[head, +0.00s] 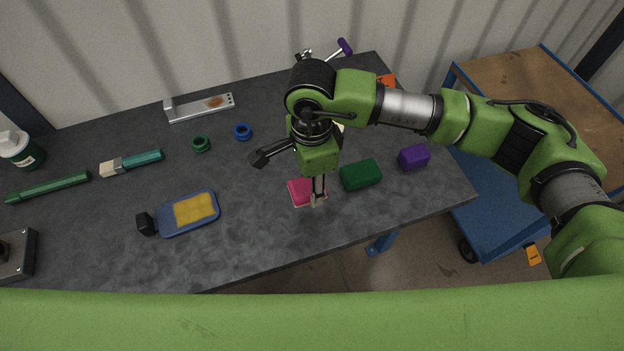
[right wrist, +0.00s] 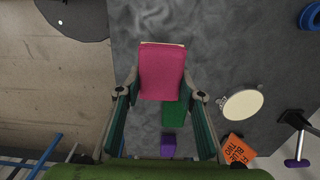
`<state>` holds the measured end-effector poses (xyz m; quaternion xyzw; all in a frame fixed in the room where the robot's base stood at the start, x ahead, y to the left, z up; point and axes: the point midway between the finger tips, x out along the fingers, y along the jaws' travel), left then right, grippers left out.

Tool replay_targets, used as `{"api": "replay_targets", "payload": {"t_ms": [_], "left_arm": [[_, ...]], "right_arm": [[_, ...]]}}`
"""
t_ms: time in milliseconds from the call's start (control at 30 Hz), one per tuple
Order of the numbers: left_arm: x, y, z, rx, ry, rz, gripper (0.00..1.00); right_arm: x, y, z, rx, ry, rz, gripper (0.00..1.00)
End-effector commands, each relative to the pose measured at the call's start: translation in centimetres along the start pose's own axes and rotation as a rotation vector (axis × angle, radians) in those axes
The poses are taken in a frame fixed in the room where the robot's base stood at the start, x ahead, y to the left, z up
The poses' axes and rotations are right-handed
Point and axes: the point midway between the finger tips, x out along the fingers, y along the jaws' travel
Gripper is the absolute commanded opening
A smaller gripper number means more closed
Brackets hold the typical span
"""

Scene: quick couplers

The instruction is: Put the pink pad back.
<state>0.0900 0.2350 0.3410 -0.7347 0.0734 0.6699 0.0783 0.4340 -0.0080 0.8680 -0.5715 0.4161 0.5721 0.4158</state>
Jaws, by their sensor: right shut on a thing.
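The pink pad (head: 299,190) is at the front middle of the grey table, partly hidden by my right gripper (head: 318,202). In the right wrist view the pink pad (right wrist: 162,72) is between the two fingertips, which press on its sides. A thin pale edge shows along one side of it. My right gripper points down and is shut on the pad. I cannot tell whether the pad touches the table. My left gripper is not in view.
A green block (head: 361,174) lies close to the right of the pad, with a purple block (head: 414,157) beyond it. A blue tray with a yellow pad (head: 195,209) lies left. Rings (head: 242,131) stand farther back. The table's front edge is near; bare table lies left of the pad.

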Motion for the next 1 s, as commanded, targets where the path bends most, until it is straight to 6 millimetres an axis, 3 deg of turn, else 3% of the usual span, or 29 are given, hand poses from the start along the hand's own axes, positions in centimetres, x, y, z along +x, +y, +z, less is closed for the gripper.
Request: {"api": "replay_targets", "payload": {"t_ms": [233,467,700,1000], "left_arm": [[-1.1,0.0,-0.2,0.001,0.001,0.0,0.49],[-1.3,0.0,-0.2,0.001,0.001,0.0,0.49],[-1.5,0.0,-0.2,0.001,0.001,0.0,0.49],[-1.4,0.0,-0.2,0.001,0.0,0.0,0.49]], "right_arm": [[3.9,-3.1,-1.2,0.001,0.0,0.002,0.18],[5.3,-4.2,-1.6,0.001,0.0,0.001,0.18],[8.4,-4.8,-1.8,-0.001,-0.001,0.002,0.18],[8.7,-4.8,-1.9,-0.002,0.0,-0.001,0.18]]}}
